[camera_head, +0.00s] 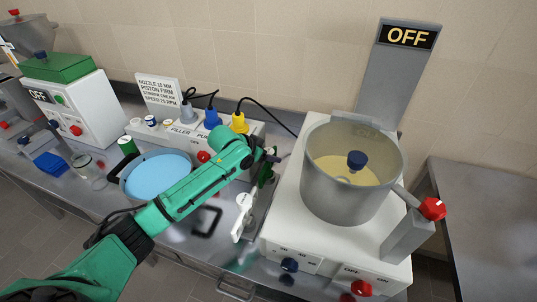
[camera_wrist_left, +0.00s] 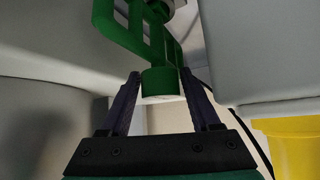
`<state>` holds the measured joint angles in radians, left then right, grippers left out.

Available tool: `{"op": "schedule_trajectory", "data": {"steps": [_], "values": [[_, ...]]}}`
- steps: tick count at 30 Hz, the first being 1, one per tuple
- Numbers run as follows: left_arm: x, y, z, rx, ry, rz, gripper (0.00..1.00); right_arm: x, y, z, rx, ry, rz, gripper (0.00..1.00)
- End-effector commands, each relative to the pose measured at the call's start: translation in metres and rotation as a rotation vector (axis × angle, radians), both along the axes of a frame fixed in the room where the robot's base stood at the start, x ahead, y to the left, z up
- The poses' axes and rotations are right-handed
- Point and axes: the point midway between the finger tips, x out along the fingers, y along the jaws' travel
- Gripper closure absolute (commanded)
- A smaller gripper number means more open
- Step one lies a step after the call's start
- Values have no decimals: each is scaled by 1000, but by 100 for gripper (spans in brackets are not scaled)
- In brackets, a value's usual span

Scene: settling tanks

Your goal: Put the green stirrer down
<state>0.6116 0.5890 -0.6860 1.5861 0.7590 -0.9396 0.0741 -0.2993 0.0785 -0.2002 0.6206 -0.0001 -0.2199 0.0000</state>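The green stirrer (camera_wrist_left: 150,35) fills the upper middle of the left wrist view, with its flat slotted frame and round hub. My left gripper (camera_wrist_left: 160,82) has one finger on each side of the hub and is shut on it. In the head view the left gripper (camera_head: 270,155) is just left of the steel pot, above the table. The stirrer (camera_head: 264,174) shows there only as a small dark green part below the fingers, mostly hidden. I cannot tell whether it touches anything beneath. My right gripper is in neither view.
The white mixer with its steel pot (camera_head: 325,190) stands close to the right of the gripper. A white stirrer (camera_head: 243,215) is in front of the gripper. A blue round pan (camera_head: 158,177) lies left, and the filler panel (camera_head: 180,133) with coloured plugs is behind.

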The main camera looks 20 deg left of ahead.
Motion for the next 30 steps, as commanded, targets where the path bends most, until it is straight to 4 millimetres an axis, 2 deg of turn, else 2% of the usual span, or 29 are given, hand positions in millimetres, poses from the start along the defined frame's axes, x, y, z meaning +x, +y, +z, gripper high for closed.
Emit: {"op": "schedule_trajectory", "data": {"steps": [4, 8, 22, 30], "values": [[-1, 1, 4, 1, -1, 0, 37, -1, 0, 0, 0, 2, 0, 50], [-11, 7, 14, 0, -1, 1, 37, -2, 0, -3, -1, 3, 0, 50], [-67, 39, 77, 1, -2, 1, 37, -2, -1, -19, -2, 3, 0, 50], [-75, 42, 87, 0, 1, -1, 37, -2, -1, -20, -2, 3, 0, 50]]}}
